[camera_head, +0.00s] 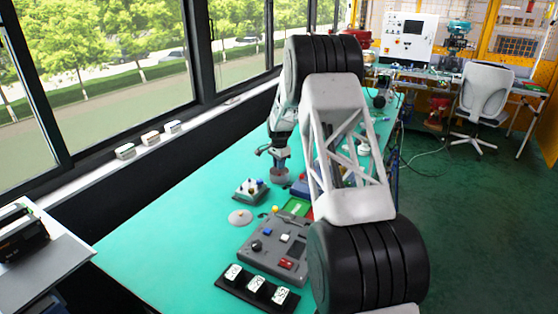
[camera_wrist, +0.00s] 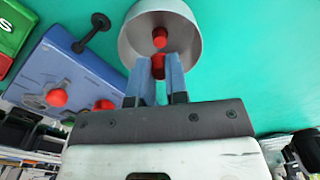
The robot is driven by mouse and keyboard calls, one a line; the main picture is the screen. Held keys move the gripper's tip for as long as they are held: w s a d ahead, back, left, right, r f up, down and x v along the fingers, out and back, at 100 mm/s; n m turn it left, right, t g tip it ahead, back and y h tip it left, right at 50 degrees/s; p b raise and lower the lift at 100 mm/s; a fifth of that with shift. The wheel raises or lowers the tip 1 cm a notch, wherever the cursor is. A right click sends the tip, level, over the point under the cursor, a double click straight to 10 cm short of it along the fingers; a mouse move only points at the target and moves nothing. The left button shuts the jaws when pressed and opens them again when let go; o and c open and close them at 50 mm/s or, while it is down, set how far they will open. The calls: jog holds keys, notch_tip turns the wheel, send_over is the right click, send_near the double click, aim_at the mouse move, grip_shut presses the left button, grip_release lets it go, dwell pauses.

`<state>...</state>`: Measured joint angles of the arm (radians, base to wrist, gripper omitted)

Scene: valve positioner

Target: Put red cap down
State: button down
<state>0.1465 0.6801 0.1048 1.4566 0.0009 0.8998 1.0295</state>
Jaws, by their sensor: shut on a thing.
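In the wrist view my gripper (camera_wrist: 160,68) has its two blue-grey fingers closed on a small red cap (camera_wrist: 158,66). The cap is partly hidden between the fingertips. It shows against the near rim of a round silver dish (camera_wrist: 188,30); I cannot tell whether they touch. A second red spot (camera_wrist: 160,37) shows inside the dish; I cannot tell whether it is a separate part or a reflection. In the head view my gripper (camera_head: 279,158) points down over the bench, just above the dish (camera_head: 280,175). The red cap is not distinguishable there.
A blue box (camera_wrist: 85,75) with two red knobs (camera_wrist: 56,97) (camera_wrist: 104,105) and a black lever (camera_wrist: 92,32) lies left of the gripper in the wrist view. The green bench (camera_head: 165,235) holds a grey control panel (camera_head: 262,248) and a black block row (camera_head: 256,291). Its left part is clear.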

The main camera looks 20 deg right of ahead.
jog(key=shift+f, duration=0.9)
jog(key=c, duration=1.1)
grip_release()
jog(key=shift+o, duration=0.2)
jog(key=shift+r, duration=3.45)
jog(key=shift+s+r, duration=0.1)
